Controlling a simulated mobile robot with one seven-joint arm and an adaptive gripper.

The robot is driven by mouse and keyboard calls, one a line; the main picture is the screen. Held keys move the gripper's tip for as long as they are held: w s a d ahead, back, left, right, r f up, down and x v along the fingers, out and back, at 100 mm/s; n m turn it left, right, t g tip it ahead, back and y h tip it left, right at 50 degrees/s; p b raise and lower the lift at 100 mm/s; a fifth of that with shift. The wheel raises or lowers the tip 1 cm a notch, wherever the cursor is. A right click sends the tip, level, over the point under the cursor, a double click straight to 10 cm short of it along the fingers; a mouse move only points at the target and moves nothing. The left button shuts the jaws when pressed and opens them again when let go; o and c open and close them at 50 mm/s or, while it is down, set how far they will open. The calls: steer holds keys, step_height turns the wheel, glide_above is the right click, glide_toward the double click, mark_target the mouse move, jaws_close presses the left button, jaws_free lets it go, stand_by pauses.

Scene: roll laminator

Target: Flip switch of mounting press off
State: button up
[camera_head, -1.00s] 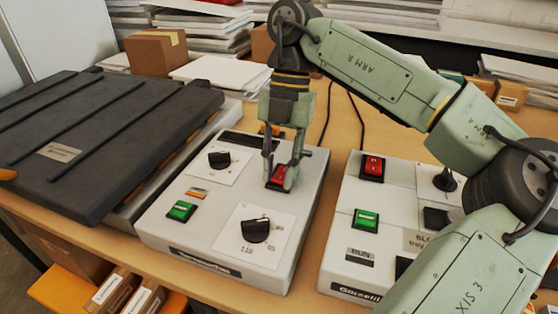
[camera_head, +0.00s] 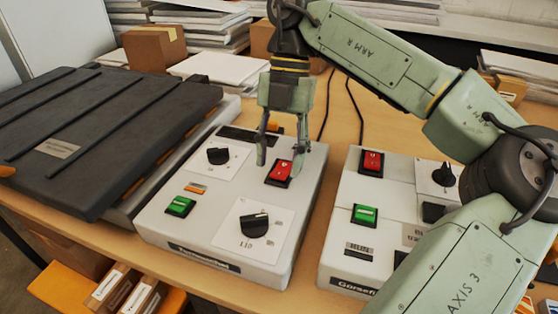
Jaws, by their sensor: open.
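A red rocker switch (camera_head: 280,172) sits near the back right of the light grey control box (camera_head: 160,232) beside the large black ribbed plate. Its face has small white marks too small to read, so I cannot tell its position. My gripper (camera_head: 282,157) is open and empty just above and behind this switch. Its fingers are spread to either side, apart from the switch. A second red switch (camera_head: 372,161) is on the grey box to the right, clear of my gripper. The labels do not legibly show which machine is the mounting press.
The left box also carries a green button (camera_head: 180,206), a large black knob (camera_head: 255,225) and a smaller one (camera_head: 218,156). The black plate (camera_head: 100,130) lies left. Another green button (camera_head: 364,215) is on the right box. Cardboard boxes and paper stacks stand behind.

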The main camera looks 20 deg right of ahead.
mark_target(283, 167)
steer(key=v, duration=0.6)
stand_by(0.3)
